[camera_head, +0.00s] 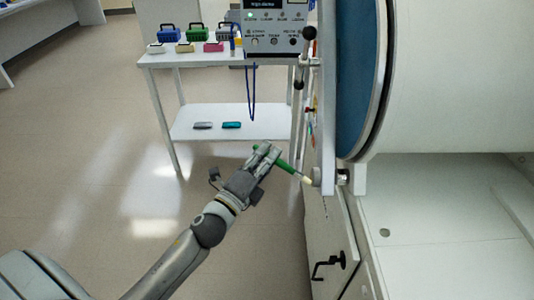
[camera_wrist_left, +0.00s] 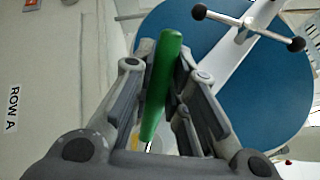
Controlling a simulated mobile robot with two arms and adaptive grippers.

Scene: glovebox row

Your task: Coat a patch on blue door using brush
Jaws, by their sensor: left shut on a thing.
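The brush has a green handle (camera_head: 287,166) and a pale tip. My left gripper (camera_head: 268,151) is shut on the handle, with the tip pointing right and slightly down in the head view. The tip is close to the lower part of the white door edge; I cannot tell whether they touch. The blue door (camera_head: 360,85) is a round panel seen nearly edge-on at the right. In the left wrist view the green handle (camera_wrist_left: 162,85) lies between the fingers, and the blue door (camera_wrist_left: 275,95) fills the right side. My right gripper is not in view.
A white table (camera_head: 210,59) at the back holds several small coloured cases and a control box (camera_head: 275,28). A bar handle (camera_head: 304,60) sticks out from the door. A black crank (camera_head: 329,264) is on the cabinet below. The floor at left is clear.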

